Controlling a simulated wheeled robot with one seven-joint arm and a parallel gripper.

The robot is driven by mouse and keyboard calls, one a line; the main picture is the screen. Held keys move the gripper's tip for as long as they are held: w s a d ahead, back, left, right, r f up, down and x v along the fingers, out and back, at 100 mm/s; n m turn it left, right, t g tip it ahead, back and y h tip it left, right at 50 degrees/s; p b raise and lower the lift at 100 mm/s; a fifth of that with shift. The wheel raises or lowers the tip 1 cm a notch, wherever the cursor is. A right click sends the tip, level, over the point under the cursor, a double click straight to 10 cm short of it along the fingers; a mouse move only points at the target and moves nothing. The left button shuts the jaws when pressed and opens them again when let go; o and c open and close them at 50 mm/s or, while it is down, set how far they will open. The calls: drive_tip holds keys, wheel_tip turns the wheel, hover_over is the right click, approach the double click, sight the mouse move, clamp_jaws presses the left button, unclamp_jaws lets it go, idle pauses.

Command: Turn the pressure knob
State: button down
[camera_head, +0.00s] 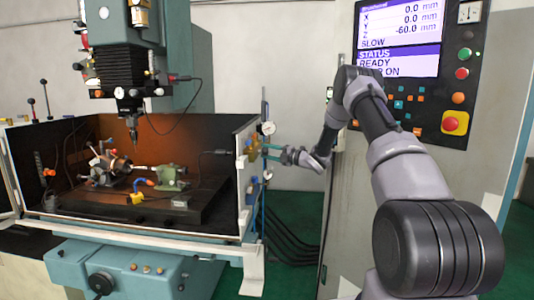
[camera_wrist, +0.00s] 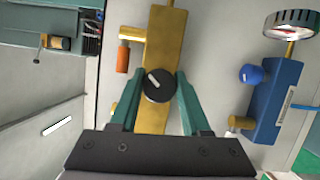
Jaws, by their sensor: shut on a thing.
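The pressure knob (camera_wrist: 159,85) is a round black knob with a white mark, seen in the middle of the wrist view. It sits on a brass-coloured block (camera_wrist: 160,45) fixed to the light side panel. My gripper (camera_wrist: 160,88) has its two green fingers on either side of the knob, shut on it. In the head view my gripper (camera_head: 272,152) reaches from the right to the outer side of the machine's enclosure. The knob is too small to make out there.
A blue regulator (camera_wrist: 277,100) with a blue knob and a round gauge (camera_wrist: 291,25) is to the right in the wrist view. An orange handle (camera_wrist: 123,57) is at the block's left. The control panel (camera_head: 415,75) stands behind my arm, and cables hang below the gripper.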

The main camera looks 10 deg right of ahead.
drive_tip(key=shift+c, duration=1.9)
unclamp_jaws()
drive_tip(key=shift+d, duration=0.1)
drive_tip(key=v, duration=1)
drive_tip(key=shift+s+d, duration=0.25)
drive_tip(key=shift+d, duration=0.05)
